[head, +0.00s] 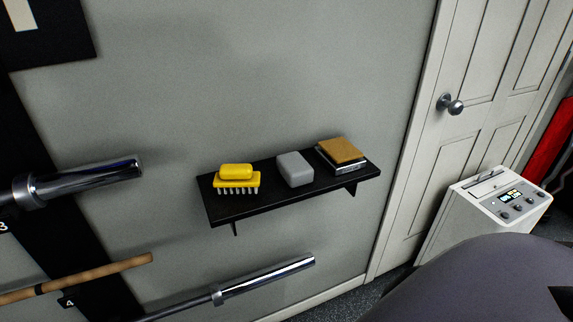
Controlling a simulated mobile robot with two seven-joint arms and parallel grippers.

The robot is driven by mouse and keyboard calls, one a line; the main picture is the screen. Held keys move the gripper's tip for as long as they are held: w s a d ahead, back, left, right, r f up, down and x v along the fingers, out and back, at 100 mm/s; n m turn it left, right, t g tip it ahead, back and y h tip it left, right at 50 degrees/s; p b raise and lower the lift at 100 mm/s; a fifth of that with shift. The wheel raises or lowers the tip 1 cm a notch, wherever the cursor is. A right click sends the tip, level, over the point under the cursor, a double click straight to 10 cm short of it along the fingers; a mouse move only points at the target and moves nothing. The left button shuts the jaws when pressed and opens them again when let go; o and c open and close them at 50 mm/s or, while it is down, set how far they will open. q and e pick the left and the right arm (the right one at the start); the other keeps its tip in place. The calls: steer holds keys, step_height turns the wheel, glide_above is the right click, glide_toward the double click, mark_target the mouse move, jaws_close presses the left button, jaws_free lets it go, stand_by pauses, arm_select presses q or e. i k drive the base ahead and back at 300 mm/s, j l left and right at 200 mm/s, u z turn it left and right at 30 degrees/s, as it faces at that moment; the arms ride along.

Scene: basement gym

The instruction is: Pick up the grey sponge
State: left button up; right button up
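The grey sponge (295,169) is a small rounded block on a black wall shelf (272,201). It sits in the middle of the shelf, between a yellow brush on its left and a tan-topped item on its right, apart from both. Neither my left gripper nor my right gripper shows in the head view.
The yellow brush (236,180) has its bristles down. The tan-topped item (342,151) lies at the shelf's right end. Metal bars (265,280) and a wooden rod (110,266) stick out at left and below. A white appliance (495,200) stands by a closed door (425,130).

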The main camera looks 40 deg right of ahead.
mark_target(294, 168)
steer(key=z, duration=1.5)
steer(key=i+l+u, duration=0.15)
steer(key=l, duration=0.4)
steer(key=l+u, duration=0.2)
steer(key=l, duration=0.35)
